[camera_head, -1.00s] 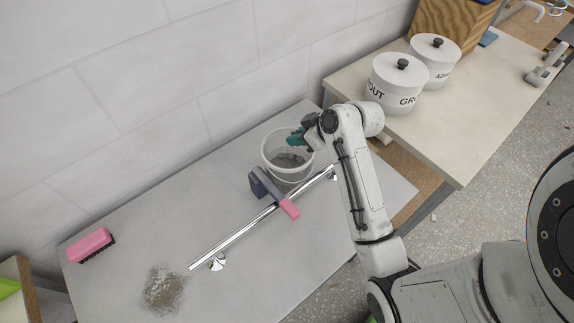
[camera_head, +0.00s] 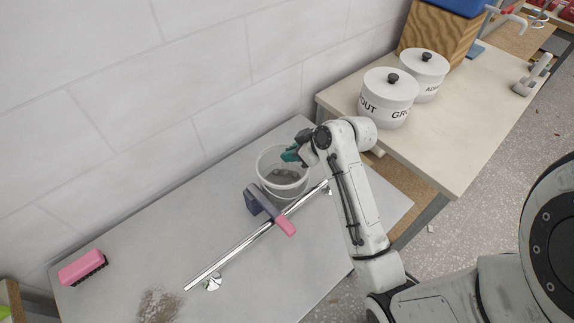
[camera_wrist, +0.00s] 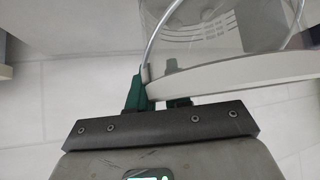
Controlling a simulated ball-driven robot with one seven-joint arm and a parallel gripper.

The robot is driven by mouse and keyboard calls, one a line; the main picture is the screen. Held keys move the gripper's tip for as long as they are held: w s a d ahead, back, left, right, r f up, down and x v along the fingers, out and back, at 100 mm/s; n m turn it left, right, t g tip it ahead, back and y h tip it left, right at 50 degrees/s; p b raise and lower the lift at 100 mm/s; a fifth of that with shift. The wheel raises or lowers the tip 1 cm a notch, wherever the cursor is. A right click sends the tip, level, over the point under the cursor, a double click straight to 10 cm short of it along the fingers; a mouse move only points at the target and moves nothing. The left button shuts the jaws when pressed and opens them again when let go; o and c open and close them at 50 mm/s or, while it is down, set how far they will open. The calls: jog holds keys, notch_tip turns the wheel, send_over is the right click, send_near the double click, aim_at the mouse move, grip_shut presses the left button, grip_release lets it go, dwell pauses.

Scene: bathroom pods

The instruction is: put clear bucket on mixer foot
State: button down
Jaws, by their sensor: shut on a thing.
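The clear bucket (camera_head: 283,188), see-through with a pale rim, is near the wall at the back of the grey table. Grey marks or lumps show through it. My gripper (camera_head: 291,153), with green fingertips, is shut on its right rim. In the wrist view the bucket (camera_wrist: 215,30) fills the upper part, its white rim between the green fingers (camera_wrist: 155,90) and its wire handle across it. I cannot tell whether its base touches the table. I cannot pick out the mixer foot for certain.
A chrome rail (camera_head: 240,250) and a grey-and-pink tool (camera_head: 268,211) lie close in front of the bucket. A pink brush (camera_head: 82,267) and a grey powder patch (camera_head: 158,306) are at left. White jars (camera_head: 388,98) stand on the right-hand table (camera_head: 440,150).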

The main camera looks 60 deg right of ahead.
notch_tip(320, 180, up, 18)
jog(key=shift+b, duration=0.35)
